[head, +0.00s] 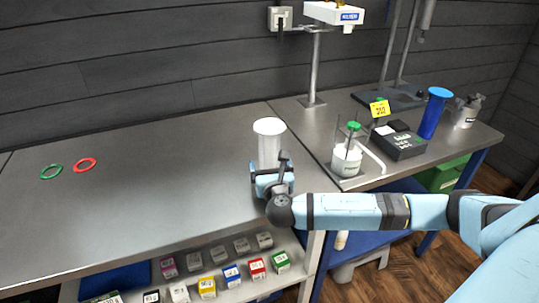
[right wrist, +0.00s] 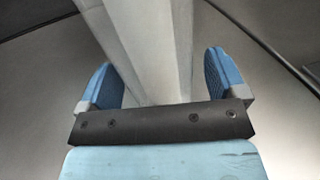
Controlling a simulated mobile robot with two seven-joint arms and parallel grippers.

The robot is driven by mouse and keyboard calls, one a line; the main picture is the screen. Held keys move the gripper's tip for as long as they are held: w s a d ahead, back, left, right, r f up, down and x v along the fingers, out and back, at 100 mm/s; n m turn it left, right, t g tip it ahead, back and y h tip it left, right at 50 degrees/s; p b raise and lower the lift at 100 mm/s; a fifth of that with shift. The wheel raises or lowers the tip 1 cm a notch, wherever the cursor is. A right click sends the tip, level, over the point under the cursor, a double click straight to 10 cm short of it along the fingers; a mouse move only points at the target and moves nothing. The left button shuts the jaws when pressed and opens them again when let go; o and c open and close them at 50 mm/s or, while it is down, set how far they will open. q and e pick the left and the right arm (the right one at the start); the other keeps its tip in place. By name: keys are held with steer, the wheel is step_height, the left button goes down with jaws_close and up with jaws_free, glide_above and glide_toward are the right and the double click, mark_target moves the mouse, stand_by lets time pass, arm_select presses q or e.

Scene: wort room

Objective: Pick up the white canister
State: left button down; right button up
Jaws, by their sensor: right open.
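The white canister (head: 269,140), a tall plain cylinder, stands upright on the grey worktop near its right end. My right gripper (head: 272,172) is at its near side, low down, and hides its lower part. In the right wrist view the pale canister (right wrist: 150,40) rises between the two blue fingers of my right gripper (right wrist: 165,85). The fingers are open, one on each side of it. My left gripper is not in view.
A green ring (head: 51,172) and a red ring (head: 85,165) lie far left. Several small boxes (head: 257,268) sit on the shelf below. To the right stand a labelled white jar (head: 347,163), a black device (head: 399,143) and a blue cylinder (head: 433,113). The left worktop is mostly clear.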

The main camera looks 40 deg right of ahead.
steer(key=shift+c, duration=0.7)
steer(key=c, duration=1)
steer(key=shift+c, duration=0.2)
steer(key=shift+r, duration=0.1)
